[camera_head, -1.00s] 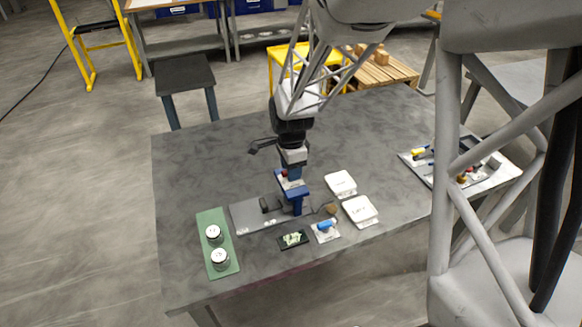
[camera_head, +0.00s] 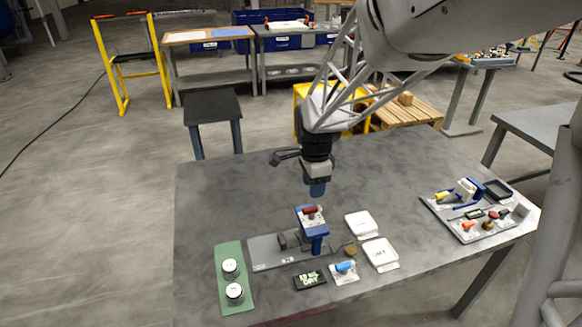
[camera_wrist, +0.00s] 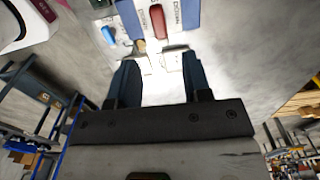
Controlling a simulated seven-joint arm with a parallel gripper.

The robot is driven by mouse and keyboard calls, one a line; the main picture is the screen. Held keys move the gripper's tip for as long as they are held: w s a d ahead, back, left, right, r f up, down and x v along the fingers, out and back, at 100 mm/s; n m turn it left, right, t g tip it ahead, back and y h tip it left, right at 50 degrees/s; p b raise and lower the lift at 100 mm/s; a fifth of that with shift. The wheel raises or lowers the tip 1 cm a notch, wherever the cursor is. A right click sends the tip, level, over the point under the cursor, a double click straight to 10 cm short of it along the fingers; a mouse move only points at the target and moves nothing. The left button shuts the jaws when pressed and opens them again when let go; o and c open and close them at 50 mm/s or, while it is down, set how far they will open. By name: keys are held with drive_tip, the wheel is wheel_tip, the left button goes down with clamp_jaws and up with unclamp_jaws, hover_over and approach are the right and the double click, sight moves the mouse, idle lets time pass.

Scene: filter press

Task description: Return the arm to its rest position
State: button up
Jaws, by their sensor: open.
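My gripper (camera_head: 317,188) hangs above the middle of the grey table (camera_head: 215,205), pointing down. In the wrist view the two dark fingers of my gripper (camera_wrist: 155,85) are spread apart with nothing between them. The blue press (camera_head: 314,230) with a red handle stands on a grey base plate (camera_head: 263,256), below my gripper and apart from it. In the wrist view the red handle (camera_wrist: 158,20) shows beyond the fingertips.
A green mat (camera_head: 237,308) bears two white-topped jars (camera_head: 231,268). Two white trays (camera_head: 380,252), a small display (camera_head: 310,280) and a blue item on a plate (camera_head: 345,267) sit near the press. A tool board (camera_head: 470,234) lies at right. The table's back left is clear.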

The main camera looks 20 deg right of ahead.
idle(0.3)
drive_tip(key=s+a+r+n+t, duration=0.1)
drive_tip(key=s+a+r+n, duration=0.1)
drive_tip(key=s+r+n, duration=0.2)
drive_tip(key=s+a+r+n, duration=0.2)
drive_tip(key=s+r+n, duration=0.2)
drive_tip(key=s+n, duration=0.4)
drive_tip(key=s+a+r+n+t, duration=0.1)
drive_tip(key=s+r+n, duration=0.3)
drive_tip(key=s, duration=0.8)
drive_tip(key=shift+a+n+t, duration=0.3)
drive_tip(key=shift+a+n, duration=0.25)
drive_tip(key=shift+n, duration=0.45)
